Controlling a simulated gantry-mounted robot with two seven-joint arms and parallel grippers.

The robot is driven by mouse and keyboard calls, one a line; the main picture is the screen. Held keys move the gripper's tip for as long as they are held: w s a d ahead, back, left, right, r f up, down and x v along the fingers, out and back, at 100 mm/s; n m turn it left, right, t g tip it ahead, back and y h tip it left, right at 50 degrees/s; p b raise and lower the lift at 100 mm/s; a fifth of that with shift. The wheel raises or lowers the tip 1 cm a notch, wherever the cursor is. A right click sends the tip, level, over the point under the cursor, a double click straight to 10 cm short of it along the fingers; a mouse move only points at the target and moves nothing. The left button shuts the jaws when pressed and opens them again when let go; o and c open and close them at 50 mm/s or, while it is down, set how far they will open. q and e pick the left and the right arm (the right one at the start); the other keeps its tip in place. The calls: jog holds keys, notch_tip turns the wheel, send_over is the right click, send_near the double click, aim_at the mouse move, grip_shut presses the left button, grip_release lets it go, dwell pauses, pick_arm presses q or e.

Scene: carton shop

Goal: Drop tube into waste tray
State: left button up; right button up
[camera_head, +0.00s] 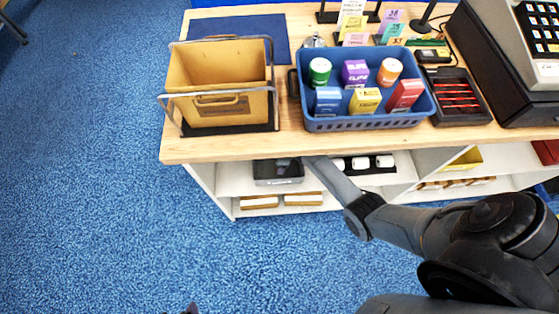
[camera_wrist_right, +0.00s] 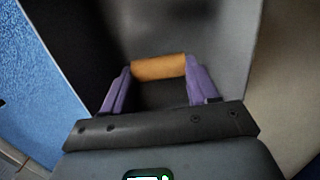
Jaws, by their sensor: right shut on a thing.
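My right gripper (camera_wrist_right: 158,80) has purple fingers shut on an orange-brown tube (camera_wrist_right: 158,67), which lies crosswise between the fingertips. In the head view my right arm reaches to the shelf under the counter, and the counter's edge hides most of that hand. A dark grey tray (camera_head: 278,181), which looks like the waste tray, sits on that shelf at the arm's end. In the right wrist view dark grey surfaces surround the tube; I cannot tell whether the tube touches them. A small dark tip at the bottom edge of the head view may be my left gripper (camera_head: 191,308).
On the counter (camera_head: 300,145) stand a yellow bin (camera_head: 215,70) in a metal frame, a blue basket (camera_head: 365,123) of small cartons and tubs, and a black register (camera_head: 490,60). White rolls (camera_head: 360,163) lie on the shelf right of the grey tray. Blue floor is clear at left.

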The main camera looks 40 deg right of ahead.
jog(key=shift+f, duration=0.2)
jog(key=shift+f, duration=0.5)
jog(key=o, duration=1.1)
notch_tip(320, 180, up, 6)
jog(key=shift+f+p, duration=0.25)
jog(key=shift+p, duration=0.6)
jog(key=shift+s+d+r, duration=0.1)
jog(key=shift+d+r, duration=0.05)
jog(key=shift+r, duration=0.45)
